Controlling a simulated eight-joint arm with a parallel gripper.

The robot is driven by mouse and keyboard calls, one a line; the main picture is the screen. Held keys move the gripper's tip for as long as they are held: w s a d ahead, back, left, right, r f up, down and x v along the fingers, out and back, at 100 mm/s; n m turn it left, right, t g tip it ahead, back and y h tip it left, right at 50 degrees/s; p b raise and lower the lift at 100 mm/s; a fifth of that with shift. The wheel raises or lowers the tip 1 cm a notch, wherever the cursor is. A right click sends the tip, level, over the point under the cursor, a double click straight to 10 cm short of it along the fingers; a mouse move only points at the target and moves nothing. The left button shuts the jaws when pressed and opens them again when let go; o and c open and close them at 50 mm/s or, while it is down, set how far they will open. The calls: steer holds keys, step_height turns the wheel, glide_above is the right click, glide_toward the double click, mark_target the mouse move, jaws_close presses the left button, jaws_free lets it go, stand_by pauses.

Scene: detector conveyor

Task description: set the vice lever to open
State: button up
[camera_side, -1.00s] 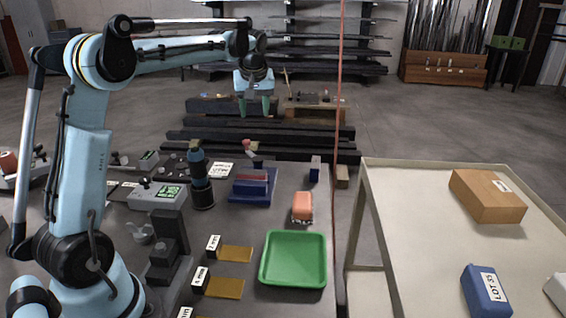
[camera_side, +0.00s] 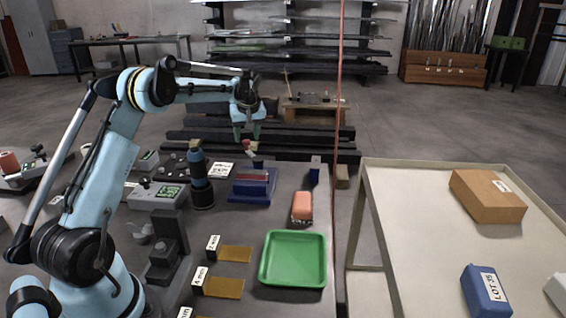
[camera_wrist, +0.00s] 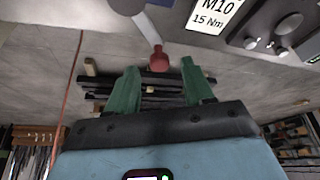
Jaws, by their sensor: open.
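The blue vice (camera_side: 252,190) stands on the bench, with a reddish strip along its jaws. Its lever ends in a red knob (camera_side: 248,146) behind the vice; in the wrist view the red knob (camera_wrist: 158,60) tops a grey rod. My gripper (camera_side: 247,138) is open with its green fingers pointing down, just above the knob. In the wrist view the knob appears between the open fingertips of my gripper (camera_wrist: 160,70). I cannot tell whether either finger touches it. The lever's pivot is hard to make out.
A dark and blue cylindrical device (camera_side: 201,180) stands left of the vice, near a white label card (camera_side: 221,170). An orange block (camera_side: 302,206) and a green tray (camera_side: 293,260) lie to the front right. A red cable (camera_side: 338,120) hangs at the bench's right edge.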

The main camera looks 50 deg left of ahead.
steer(key=shift+x, duration=0.95)
jaws_close()
